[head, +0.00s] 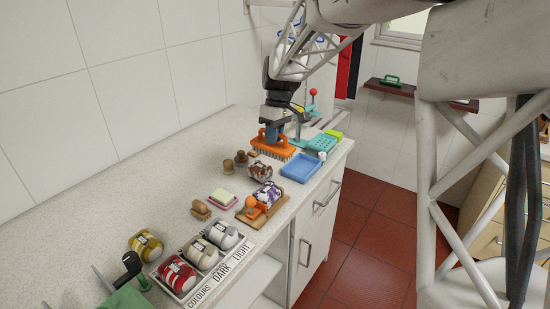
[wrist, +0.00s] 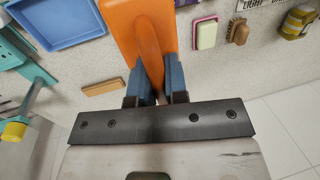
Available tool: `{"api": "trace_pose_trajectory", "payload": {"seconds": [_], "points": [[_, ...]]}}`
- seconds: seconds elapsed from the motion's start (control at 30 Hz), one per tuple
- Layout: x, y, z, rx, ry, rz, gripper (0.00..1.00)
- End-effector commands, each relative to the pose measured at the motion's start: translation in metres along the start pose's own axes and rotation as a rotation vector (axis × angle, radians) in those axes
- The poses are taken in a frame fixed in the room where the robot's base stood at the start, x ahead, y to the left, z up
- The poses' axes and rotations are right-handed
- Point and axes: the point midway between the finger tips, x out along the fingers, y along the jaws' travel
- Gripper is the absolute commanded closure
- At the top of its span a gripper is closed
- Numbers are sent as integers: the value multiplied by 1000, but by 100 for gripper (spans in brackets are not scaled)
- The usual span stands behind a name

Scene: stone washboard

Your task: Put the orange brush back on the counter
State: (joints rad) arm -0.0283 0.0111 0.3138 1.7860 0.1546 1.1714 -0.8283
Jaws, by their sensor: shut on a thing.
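A blue tray (head: 301,167) stands right of the brush, beside a teal rack (head: 321,143). Brown wooden pieces (head: 234,161) and a rolled cloth (head: 260,171) lie in front. Rolled laundry bundles (head: 202,252) sit in a labelled tray nearer. The counter by the wall is clear.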

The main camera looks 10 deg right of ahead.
Motion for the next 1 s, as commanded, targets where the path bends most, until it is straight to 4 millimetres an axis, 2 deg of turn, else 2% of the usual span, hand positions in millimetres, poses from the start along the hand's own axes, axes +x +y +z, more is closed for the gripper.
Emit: {"api": "trace_pose_trajectory", "payload": {"seconds": [0.3, 0.7, 1.0], "points": [[-1, 57, -38, 1, 0, 0, 100], [3, 127, -79, 1, 0, 0, 100], [8, 163, -98, 1, 1, 0, 100]]}}
